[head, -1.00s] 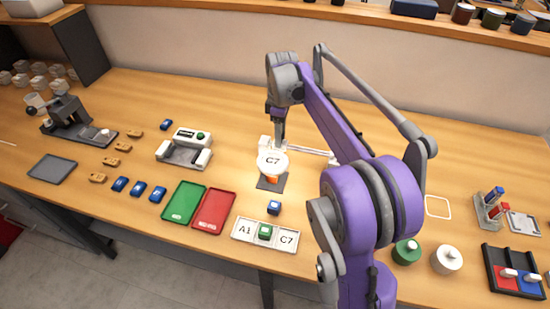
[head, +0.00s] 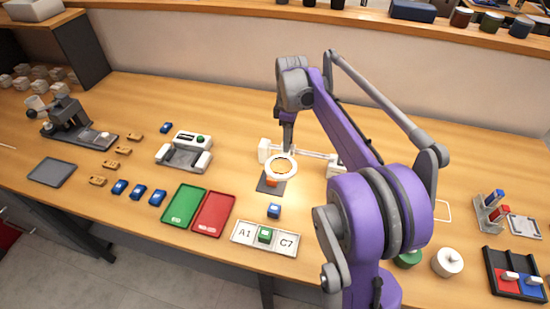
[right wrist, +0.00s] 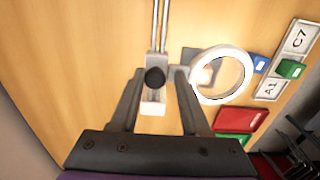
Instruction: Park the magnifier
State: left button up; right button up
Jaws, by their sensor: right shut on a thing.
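The magnifier (head: 268,169) is a white ring lens on a carriage along a thin rail. In the head view it hangs over the back part of a dark pad (head: 266,188), with an orange piece (head: 272,182) showing just below its rim. My right gripper (head: 287,146) is shut on the magnifier's carriage behind the ring. In the right wrist view the fingers flank a black knob (right wrist: 155,77) and the ring (right wrist: 251,76) sits to the right of them. The contact itself is partly hidden. My left gripper is out of view.
The rail (head: 308,155) runs between a white left end block (head: 264,151) and a right end block (head: 335,169) partly behind my arm. A blue cube (head: 274,211), a labelled A1/C7 strip (head: 243,232) and green (head: 184,203) and red (head: 214,213) trays lie in front.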

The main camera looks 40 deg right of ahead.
jog(key=shift+s+d+f, duration=0.2)
jog(key=shift+s+d, duration=0.65)
jog(key=shift+s, duration=0.3)
jog(key=shift+s+d+f, duration=0.25)
jog(key=shift+s+d, duration=0.65)
jog(key=shift+s, duration=0.3)
jog(key=shift+s+d+f, duration=0.2)
jog(key=shift+s+d, duration=0.65)
jog(key=shift+s, duration=0.3)
jog(key=o, duration=0.8)
pick_arm(q)
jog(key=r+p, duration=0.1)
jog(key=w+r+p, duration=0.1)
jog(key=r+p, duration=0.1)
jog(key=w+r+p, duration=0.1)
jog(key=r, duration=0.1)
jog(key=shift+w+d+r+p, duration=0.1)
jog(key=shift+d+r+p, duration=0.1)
jog(key=shift+p, duration=0.1)
pick_arm(e)
notch_tip(320, 180, up, 7)
jog(key=shift+w+d, duration=0.3)
jog(key=shift+d, duration=0.1)
jog(key=shift+s, duration=0.1)
